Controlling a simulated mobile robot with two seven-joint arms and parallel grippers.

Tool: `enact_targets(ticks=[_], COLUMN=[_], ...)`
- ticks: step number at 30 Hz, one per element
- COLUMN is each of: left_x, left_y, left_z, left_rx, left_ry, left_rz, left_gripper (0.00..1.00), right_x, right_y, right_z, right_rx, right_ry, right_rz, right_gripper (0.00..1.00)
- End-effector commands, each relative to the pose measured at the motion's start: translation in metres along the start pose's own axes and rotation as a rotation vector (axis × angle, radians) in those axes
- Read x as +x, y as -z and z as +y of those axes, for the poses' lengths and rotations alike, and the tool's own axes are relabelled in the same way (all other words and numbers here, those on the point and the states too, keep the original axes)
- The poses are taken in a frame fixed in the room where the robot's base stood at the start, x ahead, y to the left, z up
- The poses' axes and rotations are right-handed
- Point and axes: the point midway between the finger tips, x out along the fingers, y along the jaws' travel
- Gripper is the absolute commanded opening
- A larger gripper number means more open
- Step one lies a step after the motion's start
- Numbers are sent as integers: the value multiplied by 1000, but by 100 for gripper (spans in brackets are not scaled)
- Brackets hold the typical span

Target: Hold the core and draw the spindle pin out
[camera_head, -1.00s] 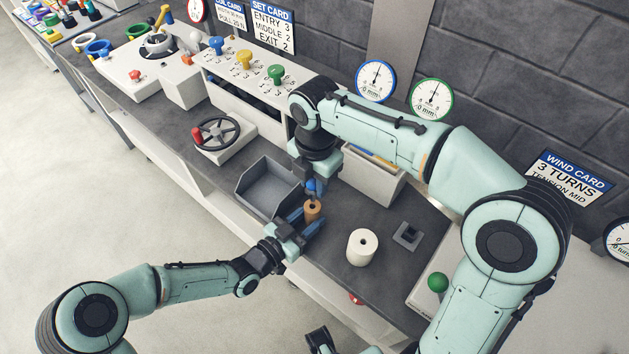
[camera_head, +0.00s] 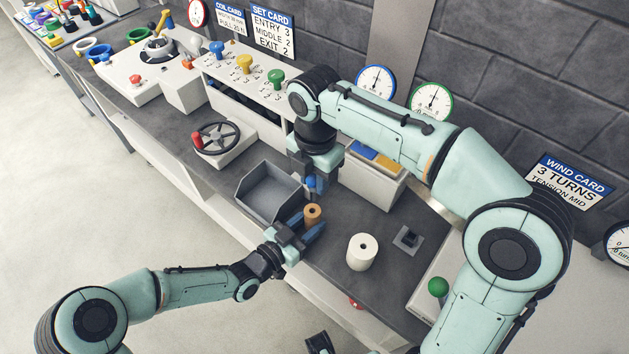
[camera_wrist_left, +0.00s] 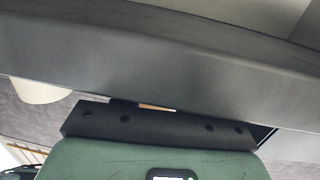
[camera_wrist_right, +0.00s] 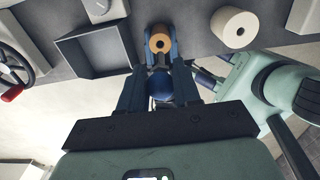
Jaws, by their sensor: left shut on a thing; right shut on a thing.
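The brown core (camera_head: 312,217) stands upright between the blue fingers of my left gripper (camera_head: 308,229), which is shut on it. My right gripper (camera_head: 314,184) is above the core and shut on the blue knob (camera_head: 317,183) of the spindle pin. The knob is apart from the core's top; I cannot make out the pin's shaft. In the right wrist view the knob (camera_wrist_right: 161,86) sits between my right fingers, with the core (camera_wrist_right: 160,41) and its dark centre hole beyond.
A grey open tray (camera_head: 243,190) lies left of the core and a white roll (camera_head: 362,251) to its right. A bin (camera_head: 384,189) with yellow and blue pieces stands behind my right arm.

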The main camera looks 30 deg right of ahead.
Motion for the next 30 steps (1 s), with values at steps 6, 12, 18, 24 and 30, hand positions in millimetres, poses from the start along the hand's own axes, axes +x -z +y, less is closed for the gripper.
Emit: enact_targets(ticks=[6,12,18,24,30], left_x=[-1,-1,-1,-1,-1], left_y=[-6,-6,-6,-6,-4], left_z=[1,1,1,1,0], left_rx=[-6,-6,-5,-5,-3], left_ry=[-1,-1,-1,-1,-1], left_rz=[-15,-15,-15,-14,-10], left_gripper=[12,12,12,12,54], right_x=[-18,-34,-43,-43,-43], right_y=[0,0,0,0,0], right_z=[1,1,1,0,0], right_rx=[-1,-1,-1,-1,-1], right_ry=[-3,-3,-2,-1,-1], right_rz=[0,0,0,0,0], right_gripper=[0,0,0,0,0])
